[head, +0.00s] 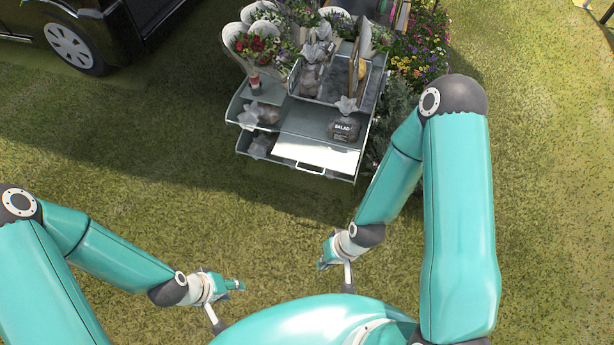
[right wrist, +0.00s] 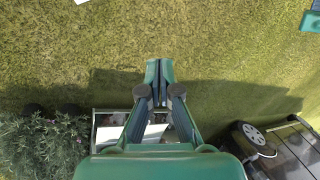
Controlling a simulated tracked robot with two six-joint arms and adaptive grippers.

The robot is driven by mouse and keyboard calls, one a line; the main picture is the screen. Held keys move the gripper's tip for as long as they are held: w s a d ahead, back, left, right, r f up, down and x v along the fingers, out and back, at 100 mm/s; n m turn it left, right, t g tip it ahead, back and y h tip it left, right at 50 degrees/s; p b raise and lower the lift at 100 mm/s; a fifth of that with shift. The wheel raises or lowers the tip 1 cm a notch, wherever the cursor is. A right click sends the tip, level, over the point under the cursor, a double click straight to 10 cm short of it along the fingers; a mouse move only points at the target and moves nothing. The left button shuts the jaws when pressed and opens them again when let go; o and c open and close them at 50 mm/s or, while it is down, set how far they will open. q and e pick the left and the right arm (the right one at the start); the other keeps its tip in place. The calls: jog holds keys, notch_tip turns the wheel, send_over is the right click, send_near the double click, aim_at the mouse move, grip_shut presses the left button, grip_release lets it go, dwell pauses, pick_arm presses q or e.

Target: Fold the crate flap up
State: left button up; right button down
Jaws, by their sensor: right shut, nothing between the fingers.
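A grey metal cart (head: 288,122) with stepped shelves stands at the top centre of the head view. A bright white flat panel (head: 317,153) lies level at its lower front, with a thin handle (head: 311,168) on the front edge below it. I cannot tell for sure whether this panel is the crate flap. My right gripper (head: 324,262) is shut and empty, on the near side of the cart and apart from it. Its closed fingers also show in the right wrist view (right wrist: 158,84). My left gripper (head: 240,285) is lower left, far from the cart; its jaws are too small to judge.
An upper tray (head: 372,95) holds grey sacks and boards. A dark salad pack (head: 344,130) sits on the shelf beside the panel. Flowers (head: 262,45) stand behind, and shrubs (head: 394,105) line the right side. A black vehicle (head: 100,30) is far left. Open grass lies in front.

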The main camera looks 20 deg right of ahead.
jog(key=w+d+f+n+t+h+b, duration=0.2)
jog(key=w+f+n+t+h+b, duration=0.35)
jog(key=w+f+n+b, duration=1)
jog(key=w+d+f+n+t+h+b, duration=0.2)
jog(key=w+f+n+t+h+b, duration=0.3)
jog(key=w+f+n+b, duration=1.05)
jog(key=w+a+b+x, duration=0.1)
jog(key=a+b+x, duration=0.1)
jog(key=x, duration=1.2)
jog(key=shift+g+h, duration=0.25)
jog(key=shift+g, duration=0.1)
jog(key=shift+w+d+r+p, duration=0.15)
jog(key=shift+r, duration=0.65)
jog(key=shift+w+d+r+p, duration=0.15)
jog(key=shift+w+r+p, duration=0.05)
jog(key=shift+r, duration=0.55)
jog(key=shift+w+d+r+p, duration=0.15)
jog(key=shift+r, duration=0.65)
jog(key=shift+d, duration=0.1)
